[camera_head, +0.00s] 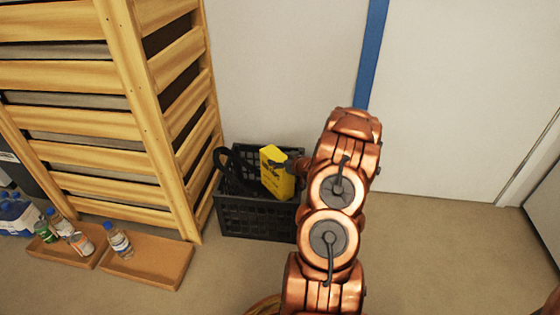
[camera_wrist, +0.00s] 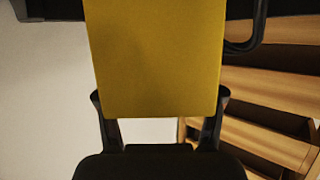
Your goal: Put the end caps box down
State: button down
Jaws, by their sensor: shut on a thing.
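The end caps box is a yellow box (camera_head: 276,173) with small dark print, seen in the head view at the black crate (camera_head: 256,222). It looks slightly tilted and is inside or just above the crate's opening; I cannot tell whether it touches the bottom. My gripper (camera_head: 298,166) is at the box's right side, partly hidden by my copper arm. In the wrist view the yellow box (camera_wrist: 155,55) fills the upper middle, between the two dark fingers of my gripper (camera_wrist: 160,112), which are shut on it.
A black looped thing (camera_head: 229,170) lies in the crate's left part. A slatted wooden shelf (camera_head: 110,110) stands left of the crate. Shallow brown trays (camera_head: 150,262) with bottles (camera_head: 118,241) lie on the floor at left. The wall is close behind the crate. Floor at right is clear.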

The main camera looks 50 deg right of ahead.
jog(key=shift+f+p, duration=0.3)
jog(key=shift+f, duration=0.3)
jog(key=shift+c, duration=0.8)
grip_release()
